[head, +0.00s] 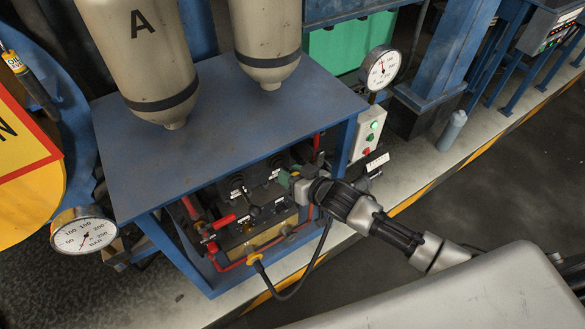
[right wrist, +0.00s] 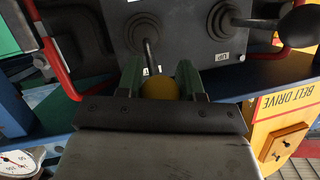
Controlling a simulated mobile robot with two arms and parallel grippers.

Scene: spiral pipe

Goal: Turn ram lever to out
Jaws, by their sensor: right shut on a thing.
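My right gripper (head: 290,180) reaches into the open front of the blue cabinet, at the dark control panel (head: 240,236). In the right wrist view its green fingers (right wrist: 159,82) stand on both sides of a yellow knob (right wrist: 159,89) and are shut on it. The knob tops a lever (right wrist: 150,58) that rises from a round rubber boot (right wrist: 143,31). A second lever with a black knob (right wrist: 300,23) stands to the right, free of the gripper. A small white label (right wrist: 222,57) lies between them; I cannot read it surely. My left gripper is out of view.
The blue cabinet top (head: 215,125) overhangs the panel. Red pipes and a red handle (head: 223,221) are at the panel's left. A black cable (head: 300,285) hangs in front. A control box (head: 367,130) and gauge (head: 382,68) stand at the right.

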